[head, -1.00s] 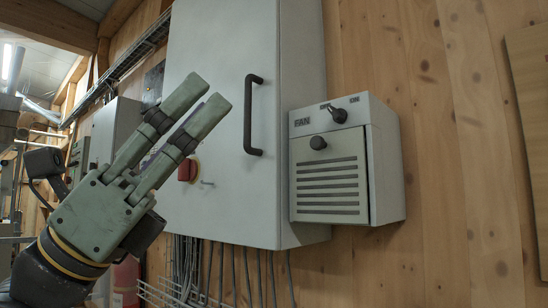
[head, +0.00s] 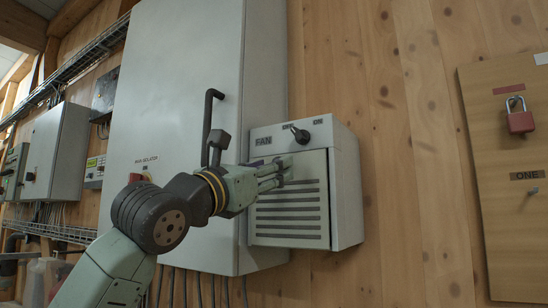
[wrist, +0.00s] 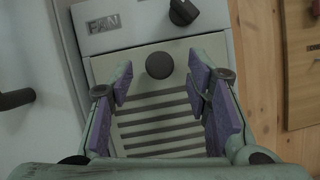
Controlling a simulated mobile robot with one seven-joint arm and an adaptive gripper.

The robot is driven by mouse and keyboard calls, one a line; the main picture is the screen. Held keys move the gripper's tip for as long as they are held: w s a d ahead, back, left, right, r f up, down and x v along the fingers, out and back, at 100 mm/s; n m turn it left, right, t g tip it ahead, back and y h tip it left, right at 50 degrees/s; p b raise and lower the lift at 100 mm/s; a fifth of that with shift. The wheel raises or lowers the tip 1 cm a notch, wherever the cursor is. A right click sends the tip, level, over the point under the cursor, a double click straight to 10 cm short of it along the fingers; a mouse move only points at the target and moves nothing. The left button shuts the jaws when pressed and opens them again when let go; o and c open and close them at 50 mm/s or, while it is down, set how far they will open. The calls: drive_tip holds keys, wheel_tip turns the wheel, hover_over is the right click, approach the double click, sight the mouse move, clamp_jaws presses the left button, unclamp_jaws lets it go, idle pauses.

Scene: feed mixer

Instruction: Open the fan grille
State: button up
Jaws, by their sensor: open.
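The fan grille (head: 290,216) is a slatted panel on the front of the pale FAN box (head: 346,190), and it looks shut. It also shows in the wrist view (wrist: 160,128), with its round dark knob (wrist: 160,65) at the top. My gripper (head: 280,172) is in front of the grille's upper part. In the wrist view my gripper (wrist: 168,88) is open, with one purple-padded finger on each side of the knob. The knob lies between and slightly beyond the fingers, and I see no contact. In the head view my gripper hides the knob.
A rotary switch (head: 299,135) sits above the grille, near the gripper. A large grey cabinet (head: 180,100) with a dark vertical handle (head: 208,125) stands to the left. A wooden board with a red padlock (head: 520,118) hangs to the right. Bare wall lies between.

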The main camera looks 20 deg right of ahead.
drive_tip(key=shift+x, duration=1.1)
drive_tip(key=shift+c, duration=0.5)
clamp_jaws()
